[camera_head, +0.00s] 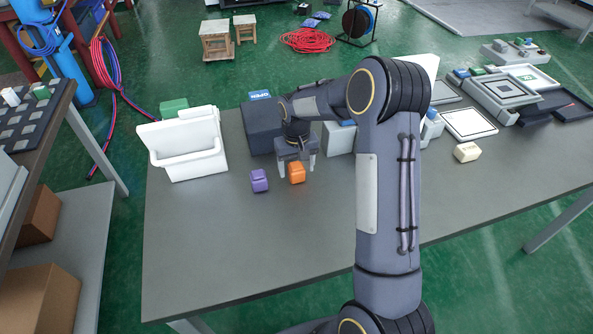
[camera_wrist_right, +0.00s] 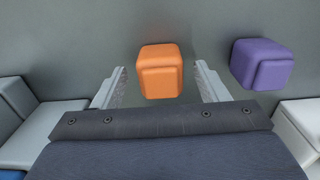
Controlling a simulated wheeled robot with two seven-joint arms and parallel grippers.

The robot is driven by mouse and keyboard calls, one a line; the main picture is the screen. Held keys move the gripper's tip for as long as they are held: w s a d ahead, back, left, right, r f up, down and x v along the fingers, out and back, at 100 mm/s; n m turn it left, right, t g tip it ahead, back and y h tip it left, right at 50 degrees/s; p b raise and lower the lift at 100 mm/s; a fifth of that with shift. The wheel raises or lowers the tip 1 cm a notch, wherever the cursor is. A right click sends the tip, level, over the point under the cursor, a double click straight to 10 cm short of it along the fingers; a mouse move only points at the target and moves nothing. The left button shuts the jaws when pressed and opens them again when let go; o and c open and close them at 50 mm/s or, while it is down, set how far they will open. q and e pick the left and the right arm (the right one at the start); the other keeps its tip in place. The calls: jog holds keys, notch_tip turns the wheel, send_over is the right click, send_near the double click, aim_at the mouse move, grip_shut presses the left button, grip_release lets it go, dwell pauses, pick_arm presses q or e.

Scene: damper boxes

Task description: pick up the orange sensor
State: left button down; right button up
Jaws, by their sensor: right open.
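The orange sensor (camera_head: 296,173) is a small rounded block on the grey table in the head view. It also shows in the right wrist view (camera_wrist_right: 160,71), between and slightly beyond the two fingertips. My right gripper (camera_head: 297,170) is open above and around the sensor, with a gap on each side; I cannot tell its exact height. The right wrist view shows its fingers (camera_wrist_right: 160,85) apart and empty. A purple block (camera_head: 259,180) stands beside the sensor, to its left in the head view; in the wrist view it is just outside the right finger (camera_wrist_right: 262,64). My left gripper is not in view.
A white open box (camera_head: 184,148) stands left of the blocks. A dark box (camera_head: 262,127) is behind my gripper, and a light grey box (camera_head: 339,140) is to its right. A cream block (camera_head: 467,152) lies farther right. The table's front is clear.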

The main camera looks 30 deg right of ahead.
notch_tip(320, 180, down, 2)
jog(key=shift+f, duration=0.1)
jog(key=c, duration=1.1)
